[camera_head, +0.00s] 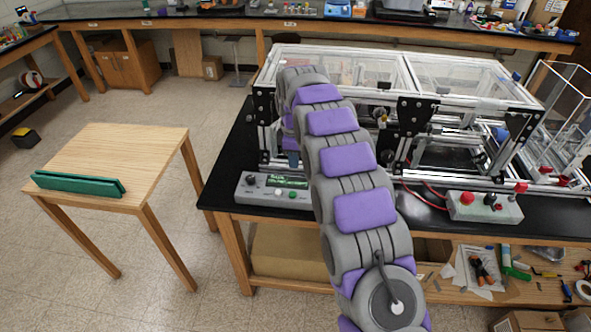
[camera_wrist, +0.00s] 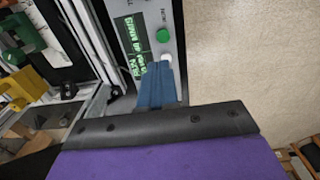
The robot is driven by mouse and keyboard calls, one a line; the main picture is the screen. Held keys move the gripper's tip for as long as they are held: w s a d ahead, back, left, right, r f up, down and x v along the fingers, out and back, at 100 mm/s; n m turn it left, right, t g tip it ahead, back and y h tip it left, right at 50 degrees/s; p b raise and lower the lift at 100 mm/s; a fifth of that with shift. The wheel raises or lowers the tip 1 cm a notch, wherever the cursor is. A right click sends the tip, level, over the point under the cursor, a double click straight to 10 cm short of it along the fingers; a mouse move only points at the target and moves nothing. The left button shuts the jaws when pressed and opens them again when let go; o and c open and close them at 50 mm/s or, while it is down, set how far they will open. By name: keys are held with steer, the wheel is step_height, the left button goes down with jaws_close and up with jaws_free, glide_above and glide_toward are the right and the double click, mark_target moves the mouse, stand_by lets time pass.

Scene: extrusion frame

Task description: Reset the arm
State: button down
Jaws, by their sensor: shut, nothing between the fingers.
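My arm, grey with purple pads, reaches forward over the black bench to the extrusion frame (camera_head: 408,98) in the head view. In the wrist view my gripper (camera_wrist: 158,78) shows as blue fingers closed together with nothing between them. Its tips are over the grey control box (camera_wrist: 150,35), close to the white button (camera_wrist: 140,58); whether they touch it I cannot tell. In the head view the control box (camera_head: 250,190) sits at the bench's front left, with a lit green display.
A wooden table (camera_head: 150,150) with green bars (camera_head: 78,184) stands at the left, with open floor around it. A second box with red knobs (camera_head: 485,206) sits on the bench at right. Tools lie on the wooden shelf (camera_head: 440,285) below.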

steer(key=s+d+r+m, duration=0.45)
steer(key=s+d, duration=0.25)
steer(key=s, duration=0.2)
steer(key=s+d+r+m, duration=0.4)
steer(key=s+d+r, duration=0.25)
steer(key=s, duration=0.35)
steer(key=s+d+f+m, duration=0.1)
steer(key=s+d+m, duration=0.1)
steer(key=s, duration=0.8)
steer(key=s+d+f+m+g, duration=0.1)
steer(key=s+m, duration=0.3)
steer(key=s, duration=0.6)
steer(key=s+d+f+m+g, duration=0.1)
steer(key=s+d+f+m, duration=0.1)
steer(key=s, duration=0.8)
steer(key=shift+s+d+m, duration=0.15)
steer(key=shift+d+m, duration=0.4)
steer(key=shift+d, duration=0.4)
